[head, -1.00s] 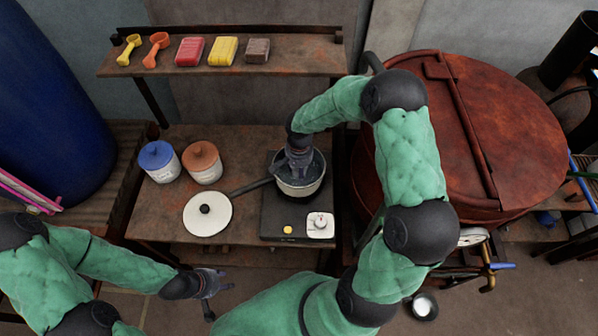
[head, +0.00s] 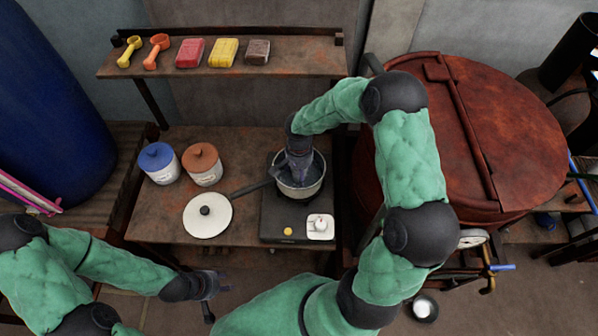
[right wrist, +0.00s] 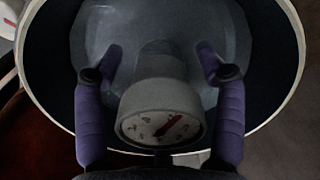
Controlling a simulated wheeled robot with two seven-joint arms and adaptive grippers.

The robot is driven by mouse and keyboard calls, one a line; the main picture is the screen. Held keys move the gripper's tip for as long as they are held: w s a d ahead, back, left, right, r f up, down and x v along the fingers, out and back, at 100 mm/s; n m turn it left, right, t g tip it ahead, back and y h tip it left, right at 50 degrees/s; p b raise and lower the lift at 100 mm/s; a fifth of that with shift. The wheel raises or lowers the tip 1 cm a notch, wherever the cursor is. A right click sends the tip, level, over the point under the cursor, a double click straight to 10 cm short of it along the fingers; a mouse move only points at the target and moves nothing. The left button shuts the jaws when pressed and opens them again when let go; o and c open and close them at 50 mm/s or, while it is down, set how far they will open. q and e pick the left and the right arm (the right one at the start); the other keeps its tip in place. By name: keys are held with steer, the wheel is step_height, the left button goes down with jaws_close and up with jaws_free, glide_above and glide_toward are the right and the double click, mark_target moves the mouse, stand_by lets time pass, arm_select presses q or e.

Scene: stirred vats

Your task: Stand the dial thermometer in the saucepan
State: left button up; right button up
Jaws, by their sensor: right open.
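The saucepan (head: 300,193) stands on the black hotplate, with its handle pointing left. Grey liquid shows inside it. The dial thermometer (right wrist: 160,127) shows in the right wrist view, its round white face with a red needle towards the camera and its grey body over the pan's interior. Its lower end is hidden. My right gripper (head: 298,167) is over and inside the pan's mouth. Its purple fingers (right wrist: 158,62) are open on either side of the thermometer, with gaps visible. My left gripper (head: 212,284) is away from the pan, in front of the table; its jaws are too small to judge.
A white lid (head: 207,215) lies left of the hotplate (head: 284,224). A blue-lidded jar (head: 160,164) and a brown-lidded jar (head: 203,165) stand behind it. A shelf (head: 290,62) holds scoops and coloured blocks. A large rusty vat (head: 490,130) is at the right.

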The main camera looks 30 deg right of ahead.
step_height(320, 180, up, 12)
steer(key=shift+f+p, duration=0.2)
steer(key=shift+p, duration=1)
